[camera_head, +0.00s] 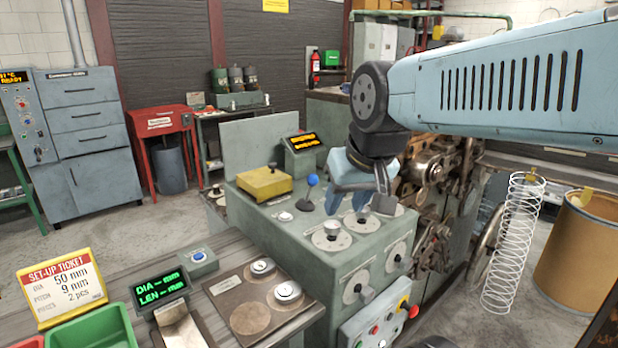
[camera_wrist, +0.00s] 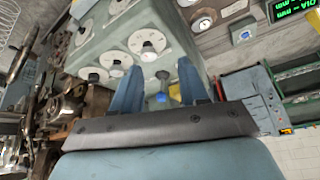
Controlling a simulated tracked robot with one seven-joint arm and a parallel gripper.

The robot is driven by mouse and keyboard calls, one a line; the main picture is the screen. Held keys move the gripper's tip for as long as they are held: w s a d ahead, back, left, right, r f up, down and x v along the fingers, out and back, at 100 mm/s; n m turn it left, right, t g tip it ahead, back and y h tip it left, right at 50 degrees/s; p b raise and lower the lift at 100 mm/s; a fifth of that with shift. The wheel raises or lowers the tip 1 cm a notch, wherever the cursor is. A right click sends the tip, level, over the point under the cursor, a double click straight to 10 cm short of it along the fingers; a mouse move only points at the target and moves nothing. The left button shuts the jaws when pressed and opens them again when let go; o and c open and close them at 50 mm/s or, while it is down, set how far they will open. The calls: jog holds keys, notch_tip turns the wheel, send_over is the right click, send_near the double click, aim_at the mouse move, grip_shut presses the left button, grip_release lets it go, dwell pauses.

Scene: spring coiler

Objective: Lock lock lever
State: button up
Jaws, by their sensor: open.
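A short lever with a blue ball knob (camera_head: 312,180) stands up from the top of the green-grey machine cabinet (camera_head: 262,222); it may be the lock lever, but I see no label on it. My gripper (camera_head: 348,206) is open and empty over the cabinet top, to the right of the blue knob and above the dials. In the wrist view the blue knob (camera_wrist: 162,98) appears in the gap between the two blue fingers of my gripper (camera_wrist: 159,68). I cannot tell how far it is from them.
Several dials with knobs, such as one dial (camera_head: 331,237), cover the cabinet's top and front. A yellow block (camera_head: 264,182) and an amber display (camera_head: 303,141) are behind the lever. A wire spring (camera_head: 514,240) hangs at the right, beside a barrel (camera_head: 582,250).

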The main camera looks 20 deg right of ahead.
jog(key=w+d+m, duration=0.1)
jog(key=w, duration=0.1)
jog(key=w+d+r+m, duration=0.1)
jog(key=w+m, duration=0.1)
jog(key=w+d+m+g+y, duration=0.1)
jog(key=w, duration=0.2)
jog(key=shift+w+d+r+m, duration=0.1)
jog(key=shift+d+r+m, duration=0.05)
jog(key=shift+r+m, duration=0.2)
jog(key=c, duration=0.7)
jog(key=w+d+m, duration=0.2)
jog(key=w, duration=0.1)
jog(key=w+d+m+y, duration=0.1)
jog(key=w+d, duration=0.1)
jog(key=w, duration=0.1)
jog(key=w+d+m, duration=0.2)
jog(key=w+d, duration=0.1)
jog(key=shift+d+r+m, duration=0.1)
jog(key=shift+m, duration=0.25)
grip_shut()
jog(key=shift+s, duration=0.1)
